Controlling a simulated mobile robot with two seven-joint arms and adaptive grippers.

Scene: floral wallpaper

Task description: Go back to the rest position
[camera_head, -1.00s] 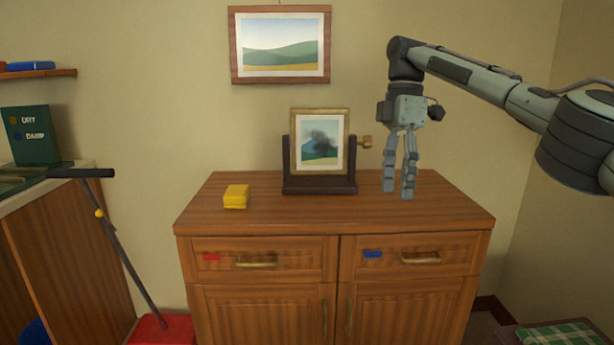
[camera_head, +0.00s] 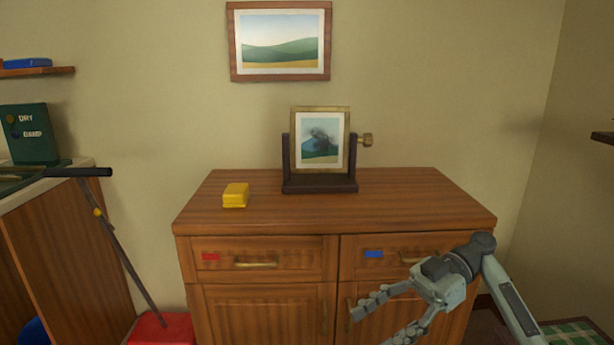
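My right gripper (camera_head: 372,326) is low at the right, in front of the cabinet's right door and below its right drawer. Its two fingers are spread apart with nothing between them. Its arm comes in from the lower right. My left gripper is not in view.
A wooden cabinet (camera_head: 250,220) stands ahead. On it are a yellow block (camera_head: 235,195) and a small framed picture (camera_head: 320,140) in a dark stand with a brass knob (camera_head: 366,140). A mop-like pole (camera_head: 120,245) leans at the left above a red box (camera_head: 162,330).

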